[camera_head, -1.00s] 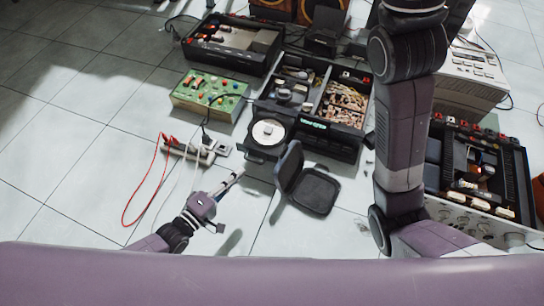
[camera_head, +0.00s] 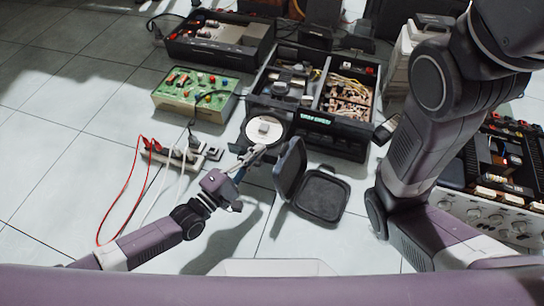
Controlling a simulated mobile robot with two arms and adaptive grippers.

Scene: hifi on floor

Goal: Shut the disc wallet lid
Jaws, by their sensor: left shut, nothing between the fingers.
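The black disc wallet lies open on the floor in the middle of the head view. Its base (camera_head: 321,196) is flat, and its lid (camera_head: 290,169) stands up steeply along the left side. My left gripper (camera_head: 255,155) is shut and empty. It is just left of the lid, in front of the disc tray, with its fingers pointing away from me. A small gap seems to show between the fingers and the lid, but I cannot tell the depth. My right arm crosses the right side; its gripper is not visible.
An opened hi-fi unit (camera_head: 316,122) stands behind the wallet, its tray holding a pale disc (camera_head: 264,130). A green circuit board (camera_head: 194,95) and a power strip (camera_head: 172,158) with red and white cables lie left. Another opened unit (camera_head: 497,229) is at right. Floor in front is clear.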

